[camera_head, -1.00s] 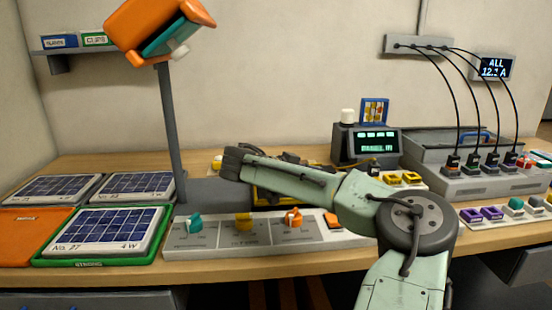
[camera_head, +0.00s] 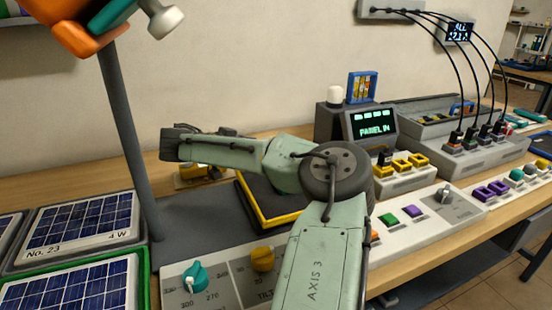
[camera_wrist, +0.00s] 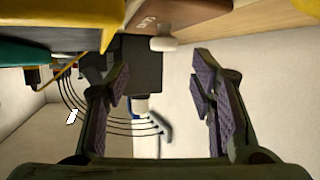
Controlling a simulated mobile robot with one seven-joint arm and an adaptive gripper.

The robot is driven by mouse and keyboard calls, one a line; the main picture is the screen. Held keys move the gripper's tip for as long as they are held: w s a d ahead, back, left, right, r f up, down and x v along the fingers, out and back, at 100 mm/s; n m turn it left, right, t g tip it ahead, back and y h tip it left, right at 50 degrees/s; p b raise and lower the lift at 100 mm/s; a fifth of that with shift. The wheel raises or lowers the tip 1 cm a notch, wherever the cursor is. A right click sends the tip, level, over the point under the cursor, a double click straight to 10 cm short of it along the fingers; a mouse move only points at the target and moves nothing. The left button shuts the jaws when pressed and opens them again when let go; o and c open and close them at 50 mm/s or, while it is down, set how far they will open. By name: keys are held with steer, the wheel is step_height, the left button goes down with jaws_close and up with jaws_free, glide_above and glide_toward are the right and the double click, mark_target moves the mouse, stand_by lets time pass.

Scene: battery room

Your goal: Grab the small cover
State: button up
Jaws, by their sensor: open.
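I cannot tell for sure which thing is the small cover. A small green piece (camera_head: 389,220) and a purple piece (camera_head: 414,211) sit on the front panel in the head view. My gripper (camera_wrist: 160,105) is open in the wrist view, with nothing between its purple-padded fingers. That view looks upside down. A small white cylinder (camera_wrist: 165,43) shows beyond the fingers near its top. My arm reaches left over the bench in the head view, where the finger state does not show.
A grey post carries an orange and teal head (camera_head: 85,25) at upper left. Solar panels (camera_head: 80,225) lie at left. A yellow-edged black tray (camera_head: 258,208) is partly behind my arm. A display unit (camera_head: 370,128) and cabled connectors (camera_head: 480,135) stand at right.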

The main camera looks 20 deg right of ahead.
steer(key=shift+w+d+f, duration=0.25)
steer(key=shift+w+d, duration=0.2)
steer(key=shift+w, duration=0.35)
steer(key=p+x, duration=0.2)
steer(key=x, duration=0.1)
steer(key=p+x, duration=0.1)
steer(key=shift+s+d+f, duration=0.15)
steer(key=shift+d+f, duration=0.05)
steer(key=shift+d, duration=0.2)
steer(key=shift+d+f, duration=0.15)
steer(key=shift+f, duration=0.05)
steer(key=shift+c, duration=0.2)
jaws_close()
